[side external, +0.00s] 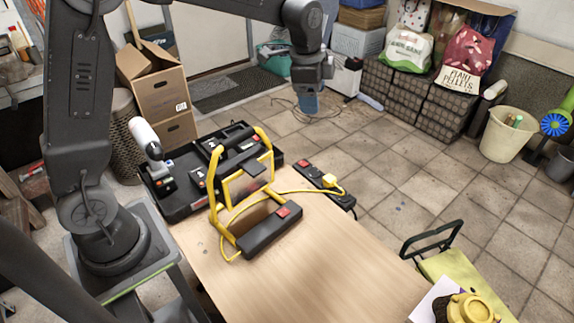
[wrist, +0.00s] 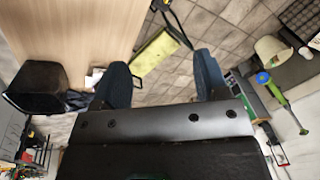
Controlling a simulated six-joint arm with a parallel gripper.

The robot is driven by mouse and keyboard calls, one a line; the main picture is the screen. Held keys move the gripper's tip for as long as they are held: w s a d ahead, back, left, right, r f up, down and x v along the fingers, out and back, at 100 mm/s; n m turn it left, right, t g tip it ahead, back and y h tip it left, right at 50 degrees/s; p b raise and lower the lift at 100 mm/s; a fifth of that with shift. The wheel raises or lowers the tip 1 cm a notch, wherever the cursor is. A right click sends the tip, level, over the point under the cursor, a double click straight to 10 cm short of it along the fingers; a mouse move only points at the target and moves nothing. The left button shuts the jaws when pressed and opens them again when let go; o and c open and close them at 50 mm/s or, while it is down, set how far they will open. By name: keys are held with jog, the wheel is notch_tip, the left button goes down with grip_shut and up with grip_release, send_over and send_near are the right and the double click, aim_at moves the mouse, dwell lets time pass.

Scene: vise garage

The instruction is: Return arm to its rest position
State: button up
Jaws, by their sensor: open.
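My gripper (side external: 308,103) hangs at the end of my raised arm, with its blue fingers pointing down, at the upper middle of the side view. It appears clear of the table and everything on it. In the wrist view its two blue fingers (wrist: 162,82) stand wide apart with nothing between them. Behind them show the table's edge, the tiled floor and a yellow-green object.
On the wooden table (side external: 340,265) stand a yellow-framed work light (side external: 245,180), a black power strip (side external: 325,190) with a yellow plug, and a black tool case (side external: 180,205) with a white-and-black tool (side external: 150,148). Cardboard boxes (side external: 160,95) stand behind.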

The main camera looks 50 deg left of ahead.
jog(key=s+d+r+n+t, duration=0.15)
jog(key=s+r+n, duration=0.4)
jog(key=s, duration=0.75)
jog(key=s+f+n+t, duration=0.1)
jog(key=s+n, duration=0.4)
jog(key=s, duration=0.8)
jog(key=shift+s+f+t, duration=0.25)
jog(key=shift+t, duration=0.2)
